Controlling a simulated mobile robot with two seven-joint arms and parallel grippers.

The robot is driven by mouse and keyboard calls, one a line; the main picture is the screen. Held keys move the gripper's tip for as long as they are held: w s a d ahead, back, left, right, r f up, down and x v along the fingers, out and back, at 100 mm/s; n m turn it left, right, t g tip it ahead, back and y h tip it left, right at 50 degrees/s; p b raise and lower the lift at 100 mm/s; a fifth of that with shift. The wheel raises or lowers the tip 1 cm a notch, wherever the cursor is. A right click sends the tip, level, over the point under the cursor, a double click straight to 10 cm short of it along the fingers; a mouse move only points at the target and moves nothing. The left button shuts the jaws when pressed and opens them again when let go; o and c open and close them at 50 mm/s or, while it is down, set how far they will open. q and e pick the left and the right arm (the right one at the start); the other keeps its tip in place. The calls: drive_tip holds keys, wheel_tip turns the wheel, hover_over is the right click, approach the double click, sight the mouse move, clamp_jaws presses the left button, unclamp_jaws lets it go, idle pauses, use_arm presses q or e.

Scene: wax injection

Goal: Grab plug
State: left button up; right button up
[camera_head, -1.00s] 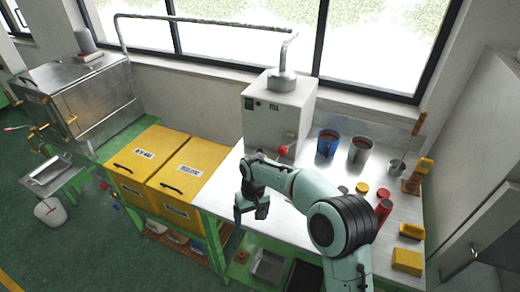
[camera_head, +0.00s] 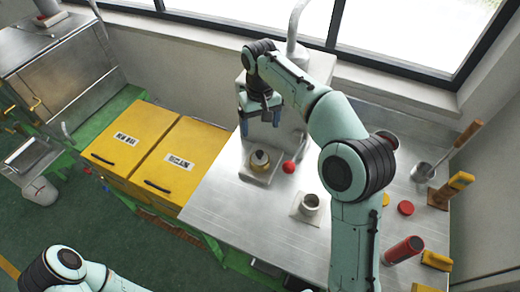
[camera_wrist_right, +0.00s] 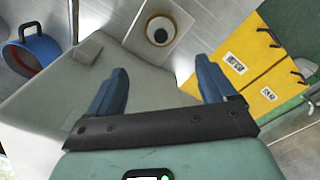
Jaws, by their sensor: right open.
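I cannot tell for sure which item is the plug. My right gripper (camera_head: 260,117) is open and empty, pointing down in front of the white machine (camera_head: 242,86). Its two blue fingers also show in the right wrist view (camera_wrist_right: 162,88), with the machine's pale casing (camera_wrist_right: 150,90) behind them. My arm hides much of the machine.
The metal table (camera_head: 235,215) is clear at its front left. A small metal cup (camera_head: 310,203) stands on a square plate. Yellow boxes (camera_head: 130,140) stand left.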

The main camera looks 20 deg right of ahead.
drive_tip(key=b, duration=0.2)
hover_over(259, 152)
drive_tip(key=f, duration=0.7)
drive_tip(key=shift+s+d+f, duration=0.1)
drive_tip(key=shift+s, duration=0.1)
drive_tip(key=shift+w+f, duration=0.1)
drive_tip(key=shift+f, duration=0.4)
wheel_tip(259, 152, down, 5)
drive_tip(key=shift+b, duration=0.3)
use_arm(q)
drive_tip(key=s+f, duration=0.2)
drive_tip(key=f, duration=0.1)
drive_tip(key=shift+s+f, duration=0.1)
drive_tip(key=shift+f, duration=0.05)
use_arm(e)
drive_tip(key=c, duration=1.1)
drive_tip(key=shift+c, duration=0.2)
